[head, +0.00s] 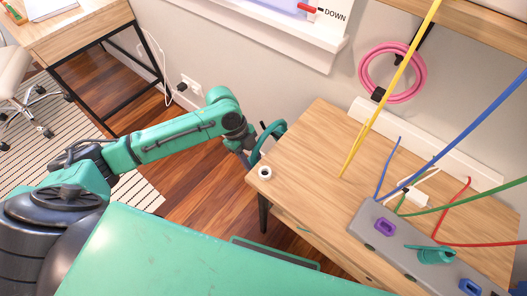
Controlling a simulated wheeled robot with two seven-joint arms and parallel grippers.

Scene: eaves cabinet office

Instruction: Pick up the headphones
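A teal curved band with a dark part (272,138), which looks like the headphones, is at the left back edge of the wooden table. My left arm reaches in from the left, and its gripper (246,150) is right beside the band at the table edge. The gripper's fingers are small and partly hidden by the band, so I cannot tell whether they hold it. My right gripper is not in view.
The wooden table (312,160) holds a small white cup-like ring (265,172) at its near left corner. A grey panel (372,226) with colored cables lies to the right. A pink coil (421,73) hangs on the wall. A desk (82,30) stands at the upper left.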

